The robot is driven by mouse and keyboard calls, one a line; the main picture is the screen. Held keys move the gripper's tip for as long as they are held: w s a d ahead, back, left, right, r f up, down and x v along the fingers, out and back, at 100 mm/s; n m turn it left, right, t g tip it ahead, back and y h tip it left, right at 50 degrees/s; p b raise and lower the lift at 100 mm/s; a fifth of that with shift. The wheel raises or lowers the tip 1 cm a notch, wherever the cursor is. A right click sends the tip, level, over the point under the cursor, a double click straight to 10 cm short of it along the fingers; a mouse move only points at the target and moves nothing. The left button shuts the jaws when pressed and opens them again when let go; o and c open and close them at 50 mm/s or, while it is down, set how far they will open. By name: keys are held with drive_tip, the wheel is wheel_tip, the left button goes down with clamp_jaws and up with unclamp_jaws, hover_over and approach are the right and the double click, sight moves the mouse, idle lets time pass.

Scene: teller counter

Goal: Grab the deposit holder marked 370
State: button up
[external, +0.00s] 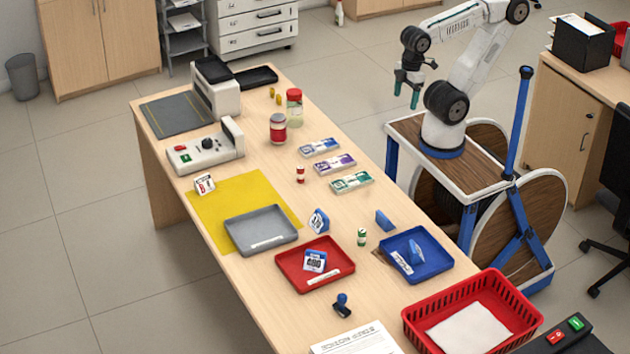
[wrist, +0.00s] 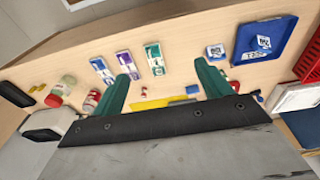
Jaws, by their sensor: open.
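Several small wedge-shaped holders with number faces stand on the counter, but I cannot read 370 on any. In the external view, a red-marked one (external: 204,184) is on the yellow mat, and a blue one (external: 319,221) stands near the grey tray. Another blue one (external: 384,220) shows its plain back. One more (external: 314,261) is in the red tray (external: 290,280), and one (external: 416,252) in the blue tray (external: 437,262). The wrist view shows a blue-white holder (wrist: 215,52) beside the blue tray (wrist: 284,29). My gripper (external: 406,94) is open and empty, above and beyond the counter's far edge; its green fingers also show in the wrist view (wrist: 162,67).
A grey tray (external: 262,230), a small green can (external: 361,237), a stamp (external: 342,306) and a red basket (external: 410,318) crowd the near half. Banknote bundles (external: 333,163), jars (external: 278,128) and machines (external: 207,147) stand farther back.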

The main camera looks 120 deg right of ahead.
drive_tip(key=c, duration=0.6)
drive_tip(key=shift+o, duration=0.2)
